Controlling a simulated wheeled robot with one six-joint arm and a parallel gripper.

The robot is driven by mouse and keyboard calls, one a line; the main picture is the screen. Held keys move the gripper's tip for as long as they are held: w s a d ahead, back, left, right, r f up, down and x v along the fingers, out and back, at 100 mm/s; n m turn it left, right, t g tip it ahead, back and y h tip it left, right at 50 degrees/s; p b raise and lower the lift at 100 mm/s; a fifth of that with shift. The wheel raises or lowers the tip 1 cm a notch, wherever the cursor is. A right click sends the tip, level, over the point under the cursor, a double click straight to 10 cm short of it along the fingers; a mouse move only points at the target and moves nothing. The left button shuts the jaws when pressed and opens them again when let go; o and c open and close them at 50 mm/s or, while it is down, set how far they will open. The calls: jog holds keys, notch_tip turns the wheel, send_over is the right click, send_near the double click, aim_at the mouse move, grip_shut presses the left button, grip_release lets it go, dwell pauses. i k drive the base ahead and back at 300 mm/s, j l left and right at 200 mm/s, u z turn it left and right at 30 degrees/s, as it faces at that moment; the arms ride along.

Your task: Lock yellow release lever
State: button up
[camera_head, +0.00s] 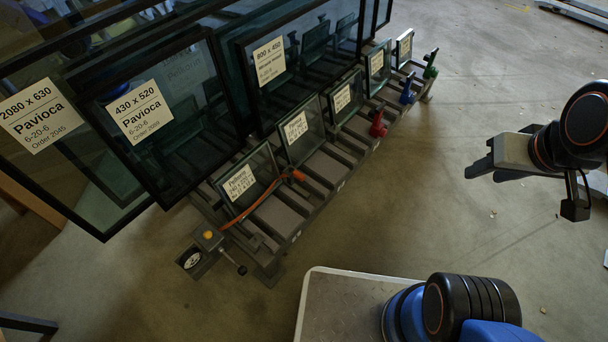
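A small grey release unit (205,239) sits at the near left corner of the glass rack, with a yellow round knob (208,234) on top. A thin dark lever (231,261) with a dark ball end slants from the unit down to the right. I cannot tell whether it is locked. My gripper (478,170) is in the air at the right, far from the unit, pointing left. Nothing shows between its fingers, but their gap is not clear from this angle.
The glass rack (275,215) holds labelled framed panes (160,120). Orange (298,175), red (378,124), blue (407,92) and green (430,66) clamp-like parts line its right side. Open floor (440,200) lies between rack and gripper.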

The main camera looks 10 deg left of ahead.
aim_at(207, 234)
jog(key=k+l, duration=0.4)
jog(key=k, duration=0.15)
jog(key=u, duration=1.6)
